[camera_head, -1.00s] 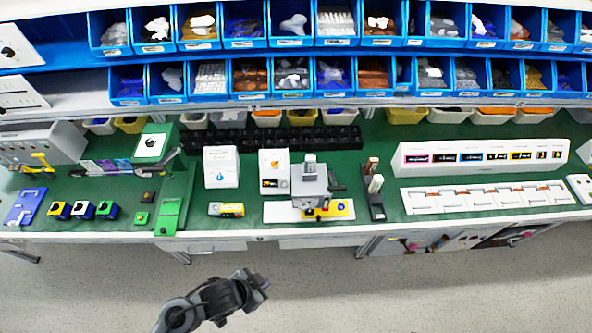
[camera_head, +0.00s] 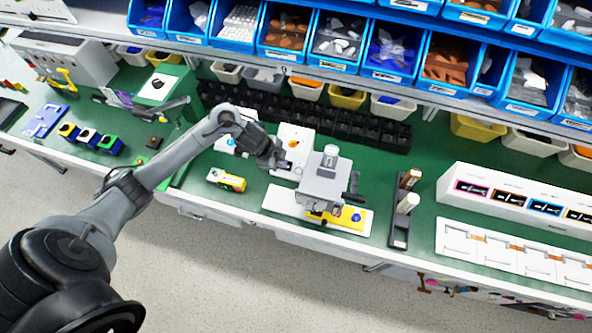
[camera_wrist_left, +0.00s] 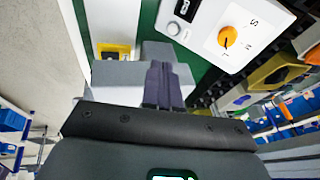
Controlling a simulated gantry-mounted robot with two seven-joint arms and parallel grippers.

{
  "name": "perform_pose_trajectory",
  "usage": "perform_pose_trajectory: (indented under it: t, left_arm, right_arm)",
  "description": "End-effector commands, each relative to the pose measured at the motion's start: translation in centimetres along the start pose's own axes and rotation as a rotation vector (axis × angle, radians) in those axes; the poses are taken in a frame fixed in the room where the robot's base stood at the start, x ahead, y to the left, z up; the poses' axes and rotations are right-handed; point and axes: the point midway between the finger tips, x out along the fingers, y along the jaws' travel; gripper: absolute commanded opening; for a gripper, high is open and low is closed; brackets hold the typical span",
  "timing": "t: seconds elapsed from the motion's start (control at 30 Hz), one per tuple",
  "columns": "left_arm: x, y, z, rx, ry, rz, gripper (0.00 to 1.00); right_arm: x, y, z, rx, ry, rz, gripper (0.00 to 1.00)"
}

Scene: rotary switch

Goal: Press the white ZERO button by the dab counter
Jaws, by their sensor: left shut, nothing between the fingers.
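A white box (camera_head: 294,140) with an orange rotary knob (camera_head: 292,144) stands at the middle of the bench. In the left wrist view the box's face (camera_wrist_left: 254,22) shows the orange knob (camera_wrist_left: 228,37), a dark display window (camera_wrist_left: 185,9) and a small round pale button (camera_wrist_left: 174,29) beside it. I cannot read a ZERO label. My left gripper (camera_head: 279,161) is at the box's lower part and hides some of it. Its shut, empty fingers (camera_wrist_left: 163,84) point toward the button's side, seemingly apart from it. My right gripper is not in view.
A grey press (camera_head: 324,182) with a yellow plate (camera_head: 350,218) stands right of the box, close to my fingers. A yellow device (camera_head: 226,180) lies in front. A black rack (camera_head: 330,120) and blue bins (camera_head: 335,38) are behind. A black stand (camera_head: 402,215) is further right.

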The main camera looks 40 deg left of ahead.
Motion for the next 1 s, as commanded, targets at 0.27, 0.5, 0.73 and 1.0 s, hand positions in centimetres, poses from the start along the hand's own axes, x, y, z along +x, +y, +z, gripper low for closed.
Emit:
perform_pose_trajectory:
  t: [0.27, 0.5, 0.73, 1.0]
  left_arm:
    - [0.0, 0.0, -0.1, 0.000, 0.001, -0.001, 0.00]
    - [1.1, 0.1, -0.1, -0.002, 0.002, 0.001, 0.00]
    - [4.6, 0.1, -0.1, -0.004, 0.003, 0.002, 0.00]
    - [9.7, 0.1, -0.1, -0.003, 0.002, 0.001, 0.00]
  right_arm:
    - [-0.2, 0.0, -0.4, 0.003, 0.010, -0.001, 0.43]
    - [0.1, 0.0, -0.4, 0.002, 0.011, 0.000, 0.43]
    - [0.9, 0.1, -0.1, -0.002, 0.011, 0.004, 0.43]
    - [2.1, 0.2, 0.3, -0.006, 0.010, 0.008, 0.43]
